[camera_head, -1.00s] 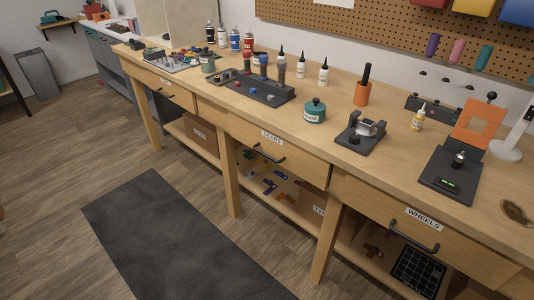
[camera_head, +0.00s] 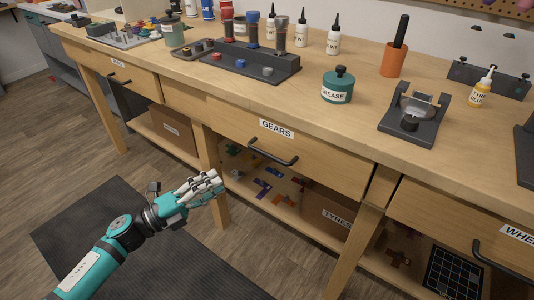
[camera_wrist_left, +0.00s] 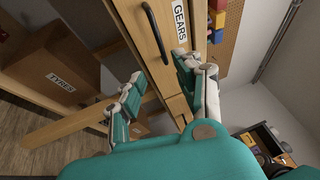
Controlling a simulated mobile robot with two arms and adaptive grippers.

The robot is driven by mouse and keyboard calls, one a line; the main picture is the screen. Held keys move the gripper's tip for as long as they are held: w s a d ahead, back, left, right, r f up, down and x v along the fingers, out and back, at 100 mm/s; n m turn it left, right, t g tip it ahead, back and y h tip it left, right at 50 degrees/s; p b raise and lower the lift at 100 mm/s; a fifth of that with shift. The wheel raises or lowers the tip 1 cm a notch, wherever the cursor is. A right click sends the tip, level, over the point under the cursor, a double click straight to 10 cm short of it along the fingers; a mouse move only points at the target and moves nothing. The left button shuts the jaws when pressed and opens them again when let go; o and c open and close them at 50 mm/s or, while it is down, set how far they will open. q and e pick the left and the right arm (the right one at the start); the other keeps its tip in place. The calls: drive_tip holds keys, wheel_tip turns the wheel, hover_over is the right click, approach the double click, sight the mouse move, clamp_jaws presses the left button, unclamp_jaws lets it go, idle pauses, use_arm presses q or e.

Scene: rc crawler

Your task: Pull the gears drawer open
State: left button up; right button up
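The gears drawer (camera_head: 325,158) is a wooden front under the bench top, with a white GEARS label (camera_head: 277,129) and a dark bar handle (camera_head: 272,153). It looks shut or nearly so. My left gripper (camera_head: 212,183) is in front of the bench, left of and below the handle, apart from it. In the left wrist view, my left gripper's (camera_wrist_left: 158,72) two fingers are spread with nothing between them. The handle (camera_wrist_left: 156,34) and the GEARS label (camera_wrist_left: 181,20) show beyond the fingertips. My right gripper is in no view.
The bench top (camera_head: 330,120) holds a grease pot (camera_head: 338,88), a dark tool rack (camera_head: 240,65) and bottles. A lower shelf carries coloured parts and a TYRES box (camera_head: 325,208). A bench leg (camera_head: 212,180) stands behind my gripper. A dark mat (camera_head: 80,215) covers the clear floor.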

sight(268, 154)
use_arm(q)
drive_tip(key=x, duration=1.5)
drive_tip(key=shift+w+d, duration=0.3)
drive_tip(key=shift+d, duration=0.05)
clamp_jaws()
drive_tip(key=shift+f, duration=0.1)
